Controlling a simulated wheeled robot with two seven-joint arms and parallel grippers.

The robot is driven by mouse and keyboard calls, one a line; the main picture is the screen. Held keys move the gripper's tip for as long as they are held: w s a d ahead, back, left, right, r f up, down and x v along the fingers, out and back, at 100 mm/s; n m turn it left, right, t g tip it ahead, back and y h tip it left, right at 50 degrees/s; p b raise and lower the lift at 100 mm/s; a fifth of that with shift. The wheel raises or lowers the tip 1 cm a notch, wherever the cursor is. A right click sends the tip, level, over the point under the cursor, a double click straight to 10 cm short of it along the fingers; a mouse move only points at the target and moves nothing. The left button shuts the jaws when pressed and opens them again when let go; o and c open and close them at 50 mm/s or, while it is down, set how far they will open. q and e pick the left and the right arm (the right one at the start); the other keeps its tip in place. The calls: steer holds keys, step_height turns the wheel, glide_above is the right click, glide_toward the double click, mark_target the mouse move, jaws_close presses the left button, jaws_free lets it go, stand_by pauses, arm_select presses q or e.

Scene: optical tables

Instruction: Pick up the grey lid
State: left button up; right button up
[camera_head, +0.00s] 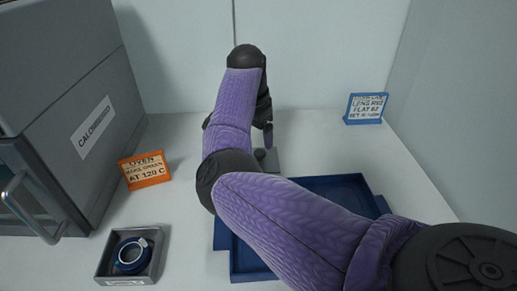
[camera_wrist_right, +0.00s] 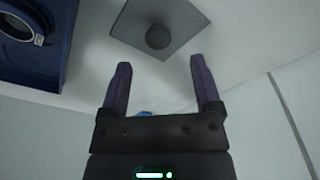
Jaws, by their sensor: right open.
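The grey lid (camera_wrist_right: 160,27) is a flat square plate with a dark round knob (camera_wrist_right: 158,37), lying on the white table in the right wrist view. In the head view a small part of the lid (camera_head: 271,161) shows behind the blue tray, mostly hidden by my right arm. My right gripper (camera_wrist_right: 160,63) is open and empty, its two fingers pointing toward the lid with the knob roughly between their lines. The fingers look apart from the knob. In the head view my right gripper (camera_head: 267,128) is partly hidden by its wrist. My left gripper is not in view.
A blue tray (camera_head: 345,183) lies in front of the lid, partly under my right arm; a round part (camera_wrist_right: 18,24) shows in it. A grey box (camera_head: 152,272) holding a blue ring, an orange sign (camera_head: 145,170), a grey oven (camera_head: 70,95) and a blue sign (camera_head: 366,108) stand around.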

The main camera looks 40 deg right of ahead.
mark_target(260, 152)
steer(key=f+b, duration=0.1)
steer(key=f, duration=0.2)
steer(key=f+b, duration=0.1)
steer(key=f, duration=0.1)
steer(key=shift+s+d+f+b, duration=0.1)
steer(key=shift+d+b, duration=0.2)
steer(key=shift+c, duration=0.5)
steer(key=c, duration=1)
steer(key=shift+r, duration=0.2)
